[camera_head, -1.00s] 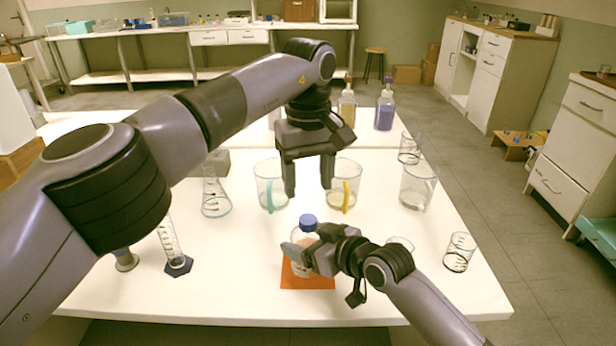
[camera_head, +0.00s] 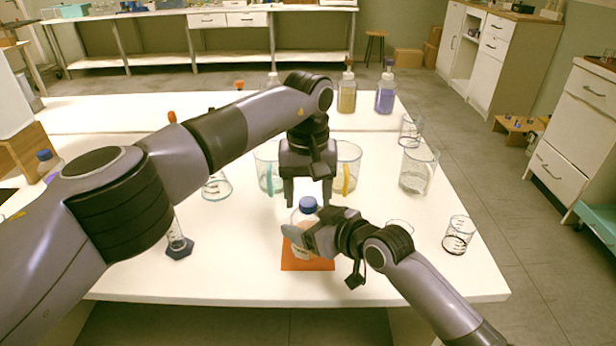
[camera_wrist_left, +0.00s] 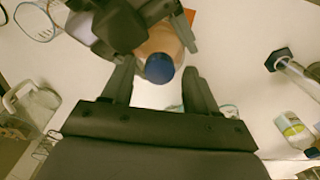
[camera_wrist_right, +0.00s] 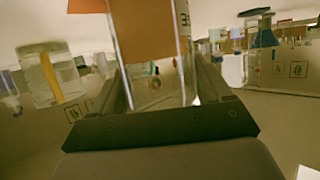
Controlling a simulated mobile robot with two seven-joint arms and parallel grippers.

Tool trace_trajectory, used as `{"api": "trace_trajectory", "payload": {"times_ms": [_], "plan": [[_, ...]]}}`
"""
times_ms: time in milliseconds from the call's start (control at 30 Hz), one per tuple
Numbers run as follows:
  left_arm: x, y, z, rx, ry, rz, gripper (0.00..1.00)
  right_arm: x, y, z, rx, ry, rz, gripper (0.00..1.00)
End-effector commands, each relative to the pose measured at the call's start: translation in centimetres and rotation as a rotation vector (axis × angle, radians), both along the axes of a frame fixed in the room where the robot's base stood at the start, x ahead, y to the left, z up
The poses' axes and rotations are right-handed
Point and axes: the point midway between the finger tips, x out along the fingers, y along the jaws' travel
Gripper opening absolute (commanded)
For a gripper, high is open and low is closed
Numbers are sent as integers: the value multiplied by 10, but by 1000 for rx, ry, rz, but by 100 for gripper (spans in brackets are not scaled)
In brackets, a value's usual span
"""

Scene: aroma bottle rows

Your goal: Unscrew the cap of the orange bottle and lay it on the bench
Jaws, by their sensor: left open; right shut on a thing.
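The bottle (camera_head: 303,219) with a blue cap (camera_head: 308,205) is upright over an orange mat (camera_head: 300,265) near the bench's front. My right gripper (camera_head: 297,236) is shut on its body. The right wrist view shows the clear bottle wall (camera_wrist_right: 150,60) between the fingers. My left gripper (camera_head: 308,196) is open, pointing down just above and about the cap. In the left wrist view the cap (camera_wrist_left: 160,68) lies between and slightly beyond the fingertips, with no clear contact. The bottle's peach-coloured body (camera_wrist_left: 160,42) is partly hidden by my right gripper.
A glass jug (camera_head: 418,172) and a small beaker (camera_head: 458,235) stand to the right. A cylinder (camera_head: 178,243) stands left. The bench's front left (camera_head: 225,270) is clear.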

Motion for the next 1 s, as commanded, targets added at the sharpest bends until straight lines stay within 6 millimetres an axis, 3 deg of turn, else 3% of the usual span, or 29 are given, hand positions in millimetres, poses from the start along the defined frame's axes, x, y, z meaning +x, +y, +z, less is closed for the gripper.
{"api": "trace_trajectory", "payload": {"times_ms": [367,533,567,833,1000], "plan": [[0,0,-7,0,1,0,59,0,0,0,0,-1,-1,0],[0,0,-7,0,0,0,3,0,0,0,0,-1,-1,0],[0,0,-7,0,0,0,1,0,0,0,0,-1,-1,0],[0,0,-6,1,0,32,0,0,0,0,0,-1,-1,0],[0,0,-6,1,-1,237,0,0,0,0,0,-1,-1,0]]}}
